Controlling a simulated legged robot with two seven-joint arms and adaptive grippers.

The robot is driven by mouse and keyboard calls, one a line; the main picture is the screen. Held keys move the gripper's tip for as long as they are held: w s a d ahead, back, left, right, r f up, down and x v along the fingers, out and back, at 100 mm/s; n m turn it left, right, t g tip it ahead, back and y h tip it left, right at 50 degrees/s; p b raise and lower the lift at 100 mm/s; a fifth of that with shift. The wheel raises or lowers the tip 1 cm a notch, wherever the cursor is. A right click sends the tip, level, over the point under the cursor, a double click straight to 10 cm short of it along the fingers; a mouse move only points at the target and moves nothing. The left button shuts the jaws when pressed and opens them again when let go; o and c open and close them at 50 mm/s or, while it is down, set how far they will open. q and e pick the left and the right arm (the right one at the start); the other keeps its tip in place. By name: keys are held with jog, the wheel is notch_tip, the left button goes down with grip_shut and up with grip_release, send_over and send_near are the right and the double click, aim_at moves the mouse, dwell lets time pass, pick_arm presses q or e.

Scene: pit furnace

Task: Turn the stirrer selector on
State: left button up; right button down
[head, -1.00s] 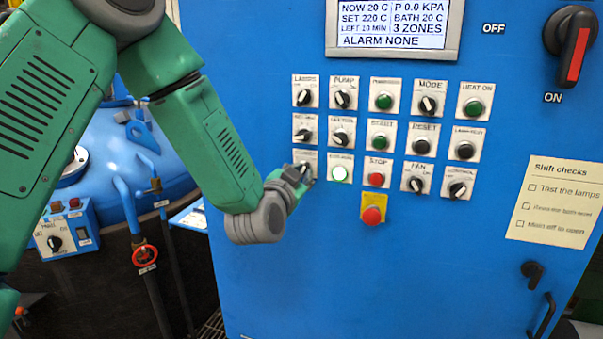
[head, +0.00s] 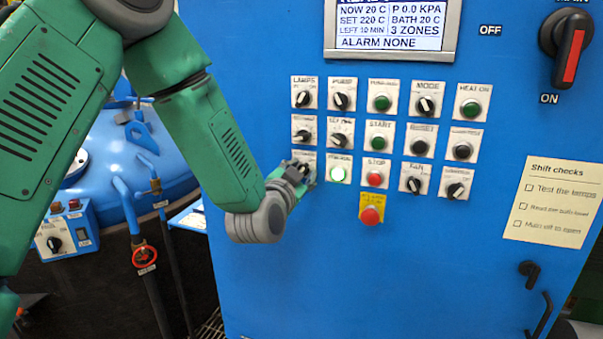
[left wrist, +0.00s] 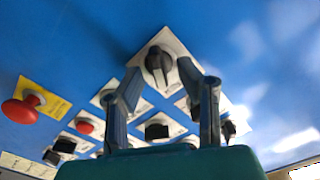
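A black selector knob on a white label plate (head: 308,157) sits at the left end of the third button row; its label is too blurred to read, so I cannot confirm it is the stirrer selector. My left gripper (head: 300,172) is at this knob and partly covers it. In the left wrist view, the black knob (left wrist: 158,62) stands on its tilted plate, between and just beyond the tips of my left gripper (left wrist: 160,76). The two fingers are spread apart, one on each side of the knob. I cannot tell whether they touch it. My right gripper is not in view.
The blue cabinet carries a lit green-white button (head: 339,168) just right of the gripper, a red stop button (head: 375,179) and a red emergency button (head: 370,215). A display (head: 391,27) is above. A main switch (head: 567,45) is at upper right. A blue vessel (head: 100,150) stands left.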

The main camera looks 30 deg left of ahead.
pick_arm(q)
jog(key=shift+s, duration=0.15)
jog(key=v, duration=0.7)
jog(key=shift+f, duration=0.1)
